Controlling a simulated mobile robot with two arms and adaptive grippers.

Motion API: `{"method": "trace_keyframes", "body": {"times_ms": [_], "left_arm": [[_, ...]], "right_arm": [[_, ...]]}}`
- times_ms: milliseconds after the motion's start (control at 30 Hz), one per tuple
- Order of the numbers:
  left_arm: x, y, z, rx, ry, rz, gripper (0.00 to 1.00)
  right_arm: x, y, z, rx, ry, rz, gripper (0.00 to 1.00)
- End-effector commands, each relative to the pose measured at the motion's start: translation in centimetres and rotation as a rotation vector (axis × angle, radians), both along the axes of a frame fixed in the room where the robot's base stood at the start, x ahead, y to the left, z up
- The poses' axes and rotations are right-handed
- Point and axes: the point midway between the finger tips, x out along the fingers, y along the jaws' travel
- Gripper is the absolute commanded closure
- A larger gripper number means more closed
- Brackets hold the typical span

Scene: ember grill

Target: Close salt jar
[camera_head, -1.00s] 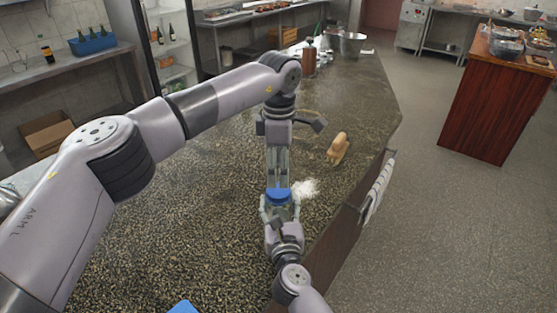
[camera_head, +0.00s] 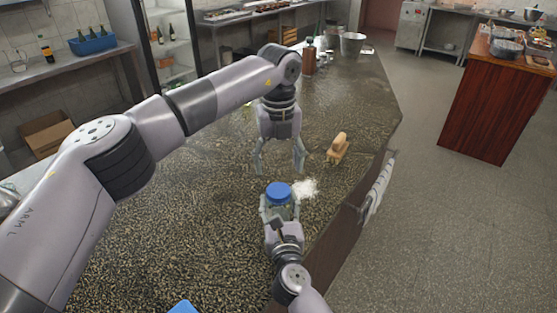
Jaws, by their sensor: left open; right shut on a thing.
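The salt jar (camera_head: 276,210) is clear glass with a blue lid (camera_head: 278,190) seated on its top. It stands upright near the front edge of the counter. My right gripper (camera_head: 279,207) is shut around the jar's body from the near side, and its fingers hide part of the glass. My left gripper (camera_head: 279,168) is open and empty, pointing down just beyond the lid and apart from it. Whether the lid is screwed tight cannot be told.
White spilled salt (camera_head: 306,188) lies right of the jar on the dark stone counter (camera_head: 200,225). A tan wooden object (camera_head: 338,148) stands farther back to the right. A brown bottle (camera_head: 309,58) and a metal bucket (camera_head: 352,45) stand at the far end. The counter's left side is clear.

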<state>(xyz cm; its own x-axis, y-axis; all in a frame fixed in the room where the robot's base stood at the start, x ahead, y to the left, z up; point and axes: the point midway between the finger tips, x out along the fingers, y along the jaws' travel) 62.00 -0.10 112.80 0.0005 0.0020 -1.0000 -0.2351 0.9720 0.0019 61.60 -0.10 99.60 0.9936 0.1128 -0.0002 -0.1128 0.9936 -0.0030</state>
Motion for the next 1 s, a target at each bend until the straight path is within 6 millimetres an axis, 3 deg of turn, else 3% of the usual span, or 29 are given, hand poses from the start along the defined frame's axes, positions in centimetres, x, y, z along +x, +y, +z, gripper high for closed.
{"method": "trace_keyframes", "body": {"times_ms": [100,300,700,867,1000], "left_arm": [[0.0,0.0,0.1,0.000,0.000,0.154,0.35],[0.0,0.0,0.2,0.000,-0.001,0.294,0.35],[0.0,0.0,0.2,0.000,0.000,0.314,0.35],[0.0,0.0,-1.1,0.000,0.003,0.314,0.35],[-0.1,0.0,-3.3,0.000,0.003,0.313,0.35]], "right_arm": [[0.0,0.0,0.0,0.001,0.000,0.000,1.00],[0.0,0.0,0.0,0.001,0.000,0.000,1.00],[0.0,0.0,0.0,0.001,0.000,0.000,1.00],[0.0,0.0,0.0,0.001,0.000,0.000,1.00],[0.0,0.0,0.0,0.001,0.000,0.000,1.00]]}}
